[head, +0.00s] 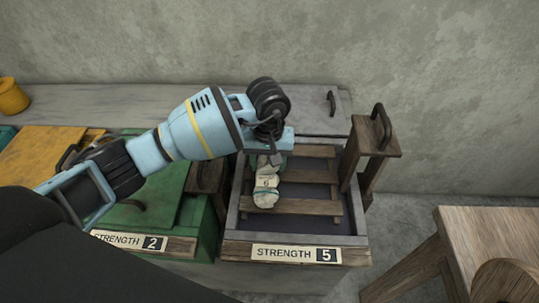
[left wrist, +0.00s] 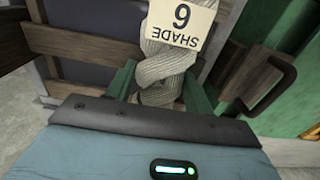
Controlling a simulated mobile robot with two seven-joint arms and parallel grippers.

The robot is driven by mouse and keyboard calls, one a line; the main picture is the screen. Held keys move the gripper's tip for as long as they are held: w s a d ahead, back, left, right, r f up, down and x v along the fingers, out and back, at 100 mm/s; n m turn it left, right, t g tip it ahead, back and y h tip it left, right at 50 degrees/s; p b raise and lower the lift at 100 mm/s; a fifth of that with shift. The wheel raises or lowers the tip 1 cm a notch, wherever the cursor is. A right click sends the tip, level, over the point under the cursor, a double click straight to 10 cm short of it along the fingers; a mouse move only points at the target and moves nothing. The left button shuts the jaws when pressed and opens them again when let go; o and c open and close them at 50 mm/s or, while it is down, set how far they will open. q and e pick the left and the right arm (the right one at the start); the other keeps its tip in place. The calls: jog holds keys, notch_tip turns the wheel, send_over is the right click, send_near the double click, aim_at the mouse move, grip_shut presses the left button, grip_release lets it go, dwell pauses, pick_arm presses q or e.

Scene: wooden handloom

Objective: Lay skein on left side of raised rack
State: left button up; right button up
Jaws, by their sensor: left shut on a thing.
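A pale grey-white twisted skein (head: 266,192) hangs from my left gripper (head: 270,153) over the left part of the slatted wooden rack (head: 312,207). In the left wrist view the green fingers of the gripper (left wrist: 160,92) are shut on one end of the skein (left wrist: 168,62). Its cream tag (left wrist: 181,20) reads "SHADE 6" upside down. The rack's slats (left wrist: 85,43) lie beside it there. I cannot tell whether the skein touches the slats. My arm hides the rack's far left corner. My right gripper is not in view.
The rack is at the open grey vat (head: 235,225) marked "STRENGTH 5". A handled wooden post (head: 375,140) stands at its right. A green-lidded vat (head: 150,215) marked "STRENGTH 2" is to the left. A wooden stand (head: 465,235) is at lower right.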

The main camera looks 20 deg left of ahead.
pick_arm(q)
jog(key=shift+f, duration=0.4)
jog(key=o, duration=1.1)
jog(key=shift+o, duration=0.2)
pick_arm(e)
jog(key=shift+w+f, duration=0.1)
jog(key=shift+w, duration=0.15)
